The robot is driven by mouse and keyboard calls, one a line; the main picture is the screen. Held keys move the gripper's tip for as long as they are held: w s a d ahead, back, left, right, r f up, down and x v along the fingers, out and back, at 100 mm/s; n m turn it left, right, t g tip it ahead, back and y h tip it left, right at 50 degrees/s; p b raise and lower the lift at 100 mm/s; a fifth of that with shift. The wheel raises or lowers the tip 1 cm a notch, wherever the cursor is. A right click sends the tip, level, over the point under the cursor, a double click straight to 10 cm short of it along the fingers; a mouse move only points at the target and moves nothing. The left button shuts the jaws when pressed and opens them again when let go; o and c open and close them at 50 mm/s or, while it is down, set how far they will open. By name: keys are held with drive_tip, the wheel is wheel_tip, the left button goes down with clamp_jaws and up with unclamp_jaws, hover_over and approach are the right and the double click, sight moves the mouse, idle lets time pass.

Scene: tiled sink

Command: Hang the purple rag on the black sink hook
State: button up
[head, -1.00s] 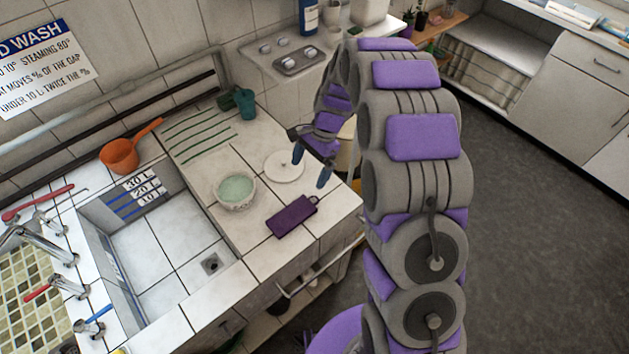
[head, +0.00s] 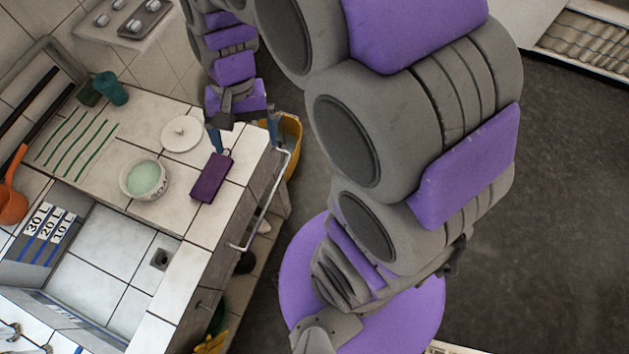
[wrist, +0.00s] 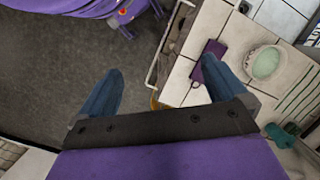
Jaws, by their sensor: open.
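The purple rag (head: 211,180) lies folded flat on the white tiled counter near its front edge, with a small loop at its far end. My gripper (head: 243,137) is open and empty, above the counter's edge just beyond the rag. In the wrist view, my open gripper (wrist: 161,67) has one blue finger over the floor and the other close to the rag (wrist: 209,57), partly overlapping it in the picture. I cannot tell whether that finger touches the rag. I cannot make out the black sink hook in either view.
A bowl of green liquid (head: 144,179) and a white lid (head: 181,134) are beside the rag. The tiled sink (head: 103,262) is at left. A metal rail (head: 264,213) runs along the counter front, near a yellow bucket (head: 291,145). Open floor lies right.

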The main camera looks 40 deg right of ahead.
drive_tip(key=s+d+n, duration=0.1)
drive_tip(key=s, duration=0.4)
drive_tip(key=s+d+r+n+h, duration=0.1)
drive_tip(key=s+d+n, duration=0.1)
drive_tip(key=s, duration=0.4)
drive_tip(key=s+d+n, duration=0.1)
drive_tip(key=s, duration=0.5)
drive_tip(key=shift+d+r+n+h, duration=0.15)
drive_tip(key=shift+r+n+h, duration=0.15)
drive_tip(key=shift+r, duration=0.1)
drive_tip(key=shift+w, duration=0.15)
